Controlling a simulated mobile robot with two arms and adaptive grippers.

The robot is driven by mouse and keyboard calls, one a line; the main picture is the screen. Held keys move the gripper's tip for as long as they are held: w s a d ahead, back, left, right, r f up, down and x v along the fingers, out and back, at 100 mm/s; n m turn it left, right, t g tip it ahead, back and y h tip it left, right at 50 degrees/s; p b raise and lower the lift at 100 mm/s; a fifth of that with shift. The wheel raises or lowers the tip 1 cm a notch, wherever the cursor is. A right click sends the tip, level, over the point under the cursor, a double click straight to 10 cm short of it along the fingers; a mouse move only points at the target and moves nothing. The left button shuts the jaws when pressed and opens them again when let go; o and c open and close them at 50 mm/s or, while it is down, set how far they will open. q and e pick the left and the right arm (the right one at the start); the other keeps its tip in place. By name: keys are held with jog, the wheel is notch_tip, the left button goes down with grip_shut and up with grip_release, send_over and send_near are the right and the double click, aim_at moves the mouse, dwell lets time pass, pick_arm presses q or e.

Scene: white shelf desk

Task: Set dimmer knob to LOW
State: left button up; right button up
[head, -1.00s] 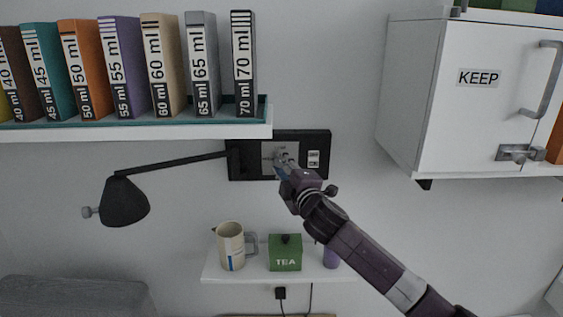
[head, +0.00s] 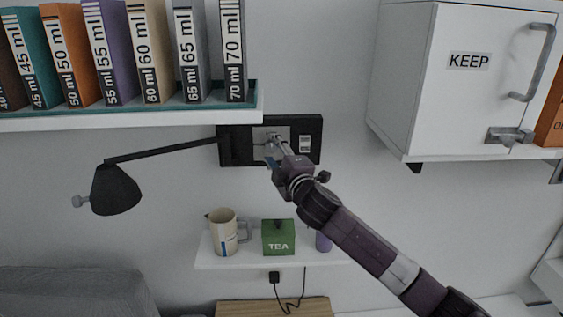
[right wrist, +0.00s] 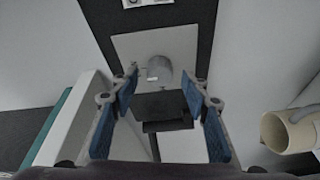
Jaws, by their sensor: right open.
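The dimmer's black wall panel (head: 313,128) hangs below the book shelf, with a light grey plate (head: 258,133) on it. In the right wrist view, the grey round knob (right wrist: 160,69) stands out from the plate (right wrist: 128,44), just beyond and between my fingertips. My right gripper (head: 275,149) is in front of the panel and hides part of the plate. In the right wrist view, the right gripper (right wrist: 158,88) is open, its two blue-padded fingers apart with nothing between the pads. The knob's setting and the small labels are too small to read. My left gripper is out of view.
A black lamp (head: 115,190) on an arm reaches left from the panel. The book shelf (head: 130,119) is above left, a white KEEP cabinet (head: 420,90) right.

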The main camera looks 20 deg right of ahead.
jog(key=s, duration=1.1)
jog(key=shift+s+d+f, duration=0.15)
jog(key=shift+s+d, duration=0.05)
jog(key=shift+d, duration=0.1)
